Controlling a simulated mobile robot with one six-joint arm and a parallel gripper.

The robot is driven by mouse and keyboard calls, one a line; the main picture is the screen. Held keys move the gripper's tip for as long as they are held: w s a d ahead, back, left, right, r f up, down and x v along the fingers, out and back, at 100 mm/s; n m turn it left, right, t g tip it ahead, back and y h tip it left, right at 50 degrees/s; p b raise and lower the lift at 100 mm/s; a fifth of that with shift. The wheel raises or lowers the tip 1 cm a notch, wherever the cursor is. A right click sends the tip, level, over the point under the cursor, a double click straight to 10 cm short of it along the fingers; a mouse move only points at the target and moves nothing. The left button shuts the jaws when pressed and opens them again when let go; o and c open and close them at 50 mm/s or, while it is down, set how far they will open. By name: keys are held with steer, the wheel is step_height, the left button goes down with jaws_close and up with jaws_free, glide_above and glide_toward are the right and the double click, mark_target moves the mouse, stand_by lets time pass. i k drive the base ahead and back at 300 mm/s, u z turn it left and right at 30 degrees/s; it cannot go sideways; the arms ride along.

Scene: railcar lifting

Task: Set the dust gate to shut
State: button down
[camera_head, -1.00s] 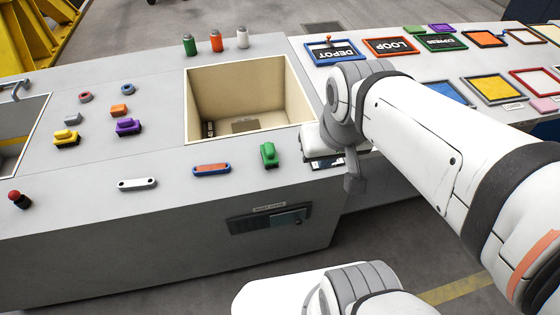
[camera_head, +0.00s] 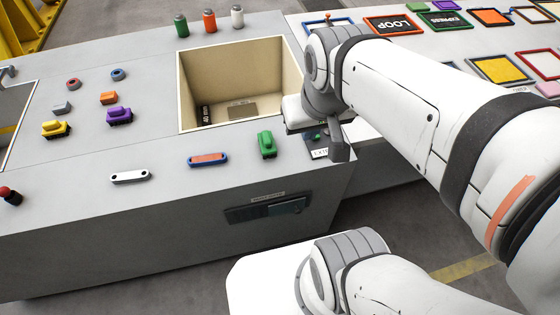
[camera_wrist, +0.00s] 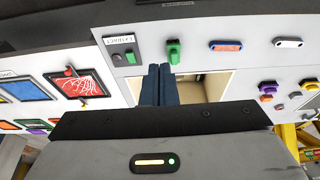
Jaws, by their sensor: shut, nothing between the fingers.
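The dust gate (camera_head: 265,209) appears to be the dark slotted panel under a small, hard-to-read label on the console's front face. A grey-teal slider (camera_head: 287,207) sits toward the slot's right end. My gripper shows in the wrist view (camera_wrist: 160,70) with its two dark fingers together and empty. In the head view my wrist hides the fingers. The wrist is above the console top by the bin's right edge, higher than the gate and to its right. The gate does not show in the wrist view.
An open bin (camera_head: 185,95) is sunk into the console top (camera_head: 90,180). A green switch (camera_head: 266,145) and a red-blue one (camera_head: 208,160) stand near the front edge. Framed trays lie at right. Grey floor (camera_head: 120,295) is clear before the console.

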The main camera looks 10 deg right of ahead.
mark_target(296, 205)
steer(key=z, duration=1)
steer(key=k, duration=1.55)
steer(key=u, duration=0.9)
